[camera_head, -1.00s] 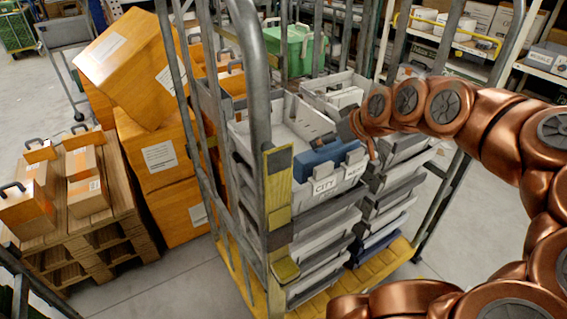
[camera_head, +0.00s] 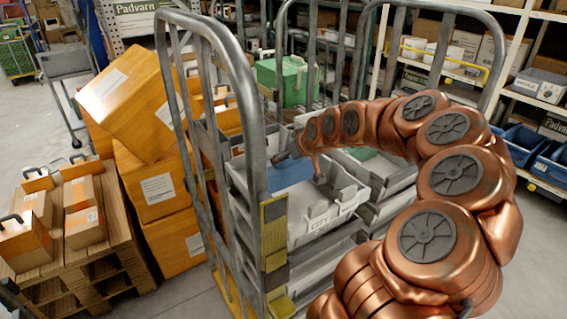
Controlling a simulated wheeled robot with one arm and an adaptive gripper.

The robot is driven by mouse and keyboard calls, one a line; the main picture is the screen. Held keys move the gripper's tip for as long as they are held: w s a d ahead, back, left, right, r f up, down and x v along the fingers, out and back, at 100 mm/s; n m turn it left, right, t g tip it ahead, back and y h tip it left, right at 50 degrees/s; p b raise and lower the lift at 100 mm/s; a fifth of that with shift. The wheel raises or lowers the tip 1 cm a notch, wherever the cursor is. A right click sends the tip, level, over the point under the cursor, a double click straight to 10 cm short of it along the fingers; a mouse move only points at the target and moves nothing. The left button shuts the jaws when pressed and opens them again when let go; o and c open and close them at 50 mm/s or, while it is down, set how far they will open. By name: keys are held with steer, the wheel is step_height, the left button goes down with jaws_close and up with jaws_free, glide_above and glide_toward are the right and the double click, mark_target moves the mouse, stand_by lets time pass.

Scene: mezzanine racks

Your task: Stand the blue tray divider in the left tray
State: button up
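The left tray (camera_head: 318,228) is a light grey tray with a printed label, on top of the left stack in the roll cage. The blue tray divider (camera_head: 291,173) shows as a blue surface inside this tray, towards its back. Its lower part is hidden by the tray wall, and I cannot tell whether it stands or leans. My copper arm arches in from the right, and my gripper (camera_head: 298,158) is at the divider, above the tray. The fingers are small and partly hidden; I cannot tell whether they touch or grip the divider.
The cage's metal posts (camera_head: 246,95) rise close in front and left of the tray. A second tray stack (camera_head: 385,172) stands to the right. A green crate (camera_head: 284,80) is behind. Orange boxes (camera_head: 133,100) and a loaded pallet (camera_head: 88,270) stand left.

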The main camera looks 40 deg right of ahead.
mark_target(290, 165)
steer(key=shift+w, duration=0.55)
steer(key=shift+f+p, duration=0.6)
steer(key=shift+f, duration=1.2)
steer(key=shift+f+b, duration=0.6)
steer(key=shift+b, duration=0.1)
steer(key=o, duration=1)
steer(key=shift+r, duration=0.15)
